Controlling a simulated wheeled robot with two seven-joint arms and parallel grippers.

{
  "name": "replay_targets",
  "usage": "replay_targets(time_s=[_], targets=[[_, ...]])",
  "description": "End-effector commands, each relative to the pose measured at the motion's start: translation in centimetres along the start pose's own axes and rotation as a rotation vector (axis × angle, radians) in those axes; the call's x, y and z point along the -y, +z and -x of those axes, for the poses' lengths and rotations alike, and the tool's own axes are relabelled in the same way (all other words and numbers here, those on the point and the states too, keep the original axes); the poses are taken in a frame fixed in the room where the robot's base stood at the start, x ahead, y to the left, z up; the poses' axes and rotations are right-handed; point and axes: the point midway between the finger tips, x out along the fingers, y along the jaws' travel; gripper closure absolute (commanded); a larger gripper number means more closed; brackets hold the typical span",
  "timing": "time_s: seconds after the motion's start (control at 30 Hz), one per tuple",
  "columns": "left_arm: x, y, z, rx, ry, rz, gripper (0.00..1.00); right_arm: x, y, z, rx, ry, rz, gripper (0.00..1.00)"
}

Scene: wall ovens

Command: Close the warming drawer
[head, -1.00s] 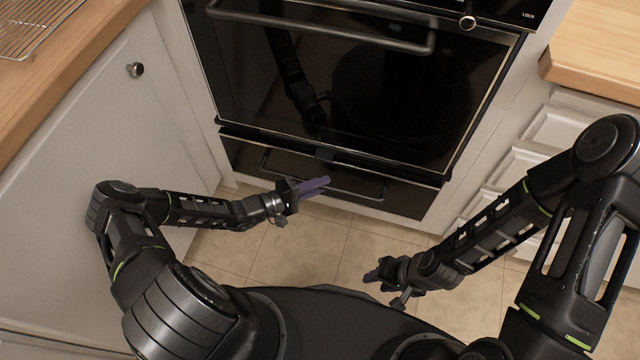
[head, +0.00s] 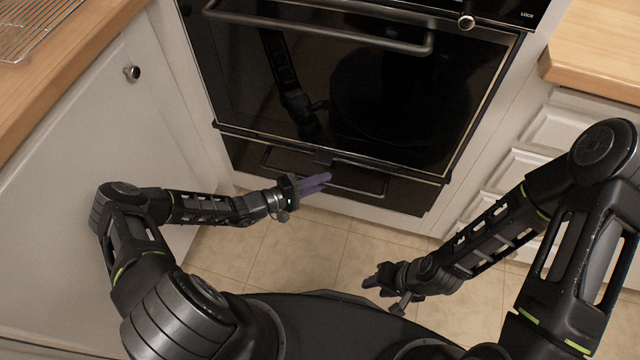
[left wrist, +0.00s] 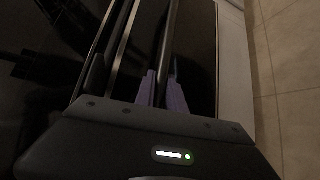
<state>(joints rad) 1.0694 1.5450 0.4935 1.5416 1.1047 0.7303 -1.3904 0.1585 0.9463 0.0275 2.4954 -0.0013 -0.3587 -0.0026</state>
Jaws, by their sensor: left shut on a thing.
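The warming drawer (head: 408,197) is the black low front under the oven, with a dark bar handle (head: 362,192). Its front sits close to the oven front; I cannot tell if a small gap is left. My left gripper (head: 324,182) is at the middle of the handle. In the left wrist view, its purple fingers (left wrist: 162,92) lie on both sides of the handle bar (left wrist: 165,55), shut on it. My right gripper (head: 372,281) hangs over the floor at lower centre, away from the drawer; its finger opening is unclear.
The black oven door (head: 350,90) with its long handle (head: 330,35) is above the drawer. A white cabinet (head: 90,180) stands at left, and white drawers (head: 525,165) at right. Tiled floor (head: 305,255) lies open in front.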

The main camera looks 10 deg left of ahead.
Motion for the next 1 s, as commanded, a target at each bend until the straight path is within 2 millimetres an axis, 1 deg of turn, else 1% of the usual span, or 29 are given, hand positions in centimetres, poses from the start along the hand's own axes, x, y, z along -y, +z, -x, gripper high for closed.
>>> replay_targets(time_s=[0.03,0.07,0.3,0.53,0.67,0.77,1.0], targets=[[-0.1,-0.3,-0.1,-0.006,0.001,-0.001,1.0,0.0,0.0,0.0,0.0,0.0,0.0,0.64],[-0.1,-0.3,-0.1,-0.006,0.001,-0.001,0.83,0.0,0.0,0.0,0.0,0.0,0.0,0.64],[-0.1,-0.2,0.0,-0.004,0.001,-0.001,0.64,0.0,0.0,0.0,0.0,0.0,0.0,0.64],[-0.1,-0.2,0.0,-0.004,0.001,0.0,0.64,0.0,0.0,0.0,0.0,0.0,0.0,0.64],[-0.1,-0.2,0.6,-0.005,0.001,-0.001,0.64,0.0,0.0,0.1,0.0,0.0,0.0,0.64],[-0.1,-0.3,1.7,-0.006,-0.001,-0.001,0.64,0.1,0.0,0.3,0.0,0.0,0.0,0.64],[-0.2,-0.2,5.6,-0.005,0.0,0.0,0.64,0.3,0.0,0.7,0.0,0.0,0.001,0.64]])
